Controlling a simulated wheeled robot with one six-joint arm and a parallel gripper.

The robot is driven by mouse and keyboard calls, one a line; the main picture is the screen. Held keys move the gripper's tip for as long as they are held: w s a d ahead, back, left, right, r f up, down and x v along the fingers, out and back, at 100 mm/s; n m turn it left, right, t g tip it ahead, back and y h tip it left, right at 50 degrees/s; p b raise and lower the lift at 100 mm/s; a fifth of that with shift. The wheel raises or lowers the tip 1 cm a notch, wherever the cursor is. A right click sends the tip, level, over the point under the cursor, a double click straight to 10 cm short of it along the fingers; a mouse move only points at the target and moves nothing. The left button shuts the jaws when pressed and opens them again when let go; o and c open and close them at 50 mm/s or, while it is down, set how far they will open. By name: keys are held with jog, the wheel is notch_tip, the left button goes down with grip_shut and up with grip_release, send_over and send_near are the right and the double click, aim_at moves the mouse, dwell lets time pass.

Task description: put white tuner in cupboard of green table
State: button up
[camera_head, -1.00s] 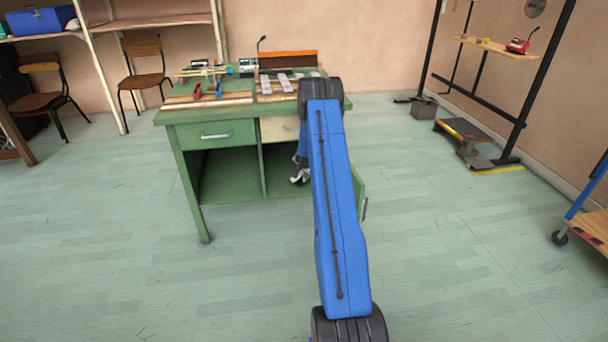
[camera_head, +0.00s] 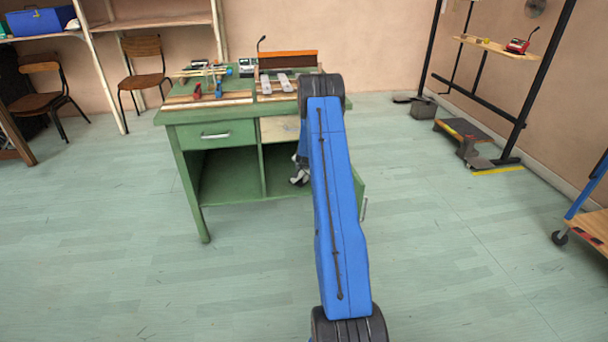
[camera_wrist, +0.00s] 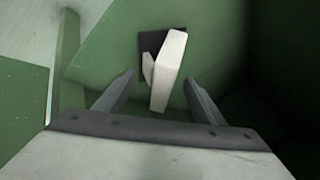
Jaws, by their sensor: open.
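The green table (camera_head: 185,150) stands ahead of me in the head view, with a drawer at upper left. Its right-hand cupboard door (camera_head: 360,195) is open, partly behind my blue arm. My gripper (camera_head: 299,176) is low at the cupboard opening, mostly hidden there by the arm. In the wrist view my gripper (camera_wrist: 160,97) is open. The white tuner (camera_wrist: 168,72), a pale, tilted block with a dark patch behind it, shows between and beyond the fingertips, against green panels. I see a gap between it and the fingers; whether it touches either is unclear.
Red-handled tools (camera_head: 197,90) and metal bars (camera_head: 284,82) lie on the tabletop. Chairs (camera_head: 145,75) stand at the back left. A black rack (camera_head: 520,120) and a wooden cart (camera_head: 590,228) are at the right. The floor in front is clear.

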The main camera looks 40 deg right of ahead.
jog(key=v, duration=1)
dwell(0.3)
jog(key=shift+a, duration=0.1)
